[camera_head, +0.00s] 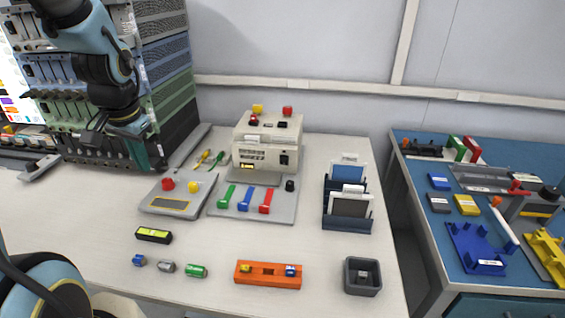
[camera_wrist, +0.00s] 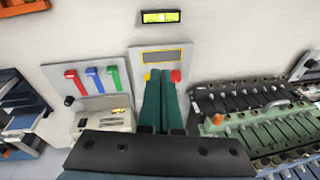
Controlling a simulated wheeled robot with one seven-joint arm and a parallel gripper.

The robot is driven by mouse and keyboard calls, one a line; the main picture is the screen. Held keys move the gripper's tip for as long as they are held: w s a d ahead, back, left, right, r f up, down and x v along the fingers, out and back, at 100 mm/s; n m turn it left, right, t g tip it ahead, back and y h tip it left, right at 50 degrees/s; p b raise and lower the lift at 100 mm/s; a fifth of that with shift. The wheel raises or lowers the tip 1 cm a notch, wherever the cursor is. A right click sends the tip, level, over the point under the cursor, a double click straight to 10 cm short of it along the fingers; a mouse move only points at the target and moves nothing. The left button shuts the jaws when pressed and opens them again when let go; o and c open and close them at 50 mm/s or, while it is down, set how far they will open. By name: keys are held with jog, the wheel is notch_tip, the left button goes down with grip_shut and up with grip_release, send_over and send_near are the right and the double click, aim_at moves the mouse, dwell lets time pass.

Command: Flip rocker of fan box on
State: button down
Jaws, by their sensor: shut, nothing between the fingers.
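The beige vented box (camera_head: 254,138), which looks like the fan box, stands at the back middle of the white table. A small black rocker (camera_head: 284,159) is on the right of its front face; which way it is tipped is too small to tell. In the wrist view the box (camera_wrist: 88,122) is at lower left, partly hidden behind my gripper's body. My gripper (camera_head: 156,163) hangs at the left in the head view, left of the box and apart from it. Its green fingers (camera_wrist: 165,100) are together and empty, over the grey panel with red and yellow buttons.
A grey button panel (camera_head: 157,208) and a plate with green, blue and red levers (camera_head: 222,212) lie in front of the box. A battery rack (camera_head: 172,80) stands at left. A dark holder (camera_head: 347,222) is at right. Small cells and an orange block (camera_head: 268,283) lie in front.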

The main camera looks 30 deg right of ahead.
aim_at(284, 161)
jog(key=s+d+f+m+h+b, duration=0.1)
jog(key=d+m, duration=0.7)
jog(key=d, duration=0.8)
jog(key=s+d+f+m+h+b, duration=0.1)
jog(key=d+f+m, duration=0.4)
jog(key=d, duration=1.1)
jog(key=s+m+h, duration=0.1)
jog(key=s+m, duration=0.1)
jog(key=m, duration=0.1)
jog(key=shift+s+m+t+b, duration=0.25)
jog(key=shift+m+t+b, duration=0.05)
jog(key=shift+t+b, duration=0.1)
jog(key=shift+f, duration=0.15)
jog(key=p+x, duration=0.1)
jog(key=x, duration=0.8)
jog(key=shift+w+d+f, duration=0.15)
jog(key=shift+d+f, duration=0.05)
jog(key=shift+f, duration=0.15)
jog(key=shift+w+d+r+p, duration=0.2)
jog(key=shift+w+d+p, duration=0.2)
jog(key=shift+w+p, duration=0.1)
jog(key=shift+w+d+r+p, duration=0.2)
jog(key=shift+w+d+p, duration=0.2)
jog(key=shift+w+p, duration=0.1)
jog(key=shift+w+d+f, duration=0.1)
jog(key=shift+w+d, duration=0.4)
jog(key=shift+d, duration=0.05)
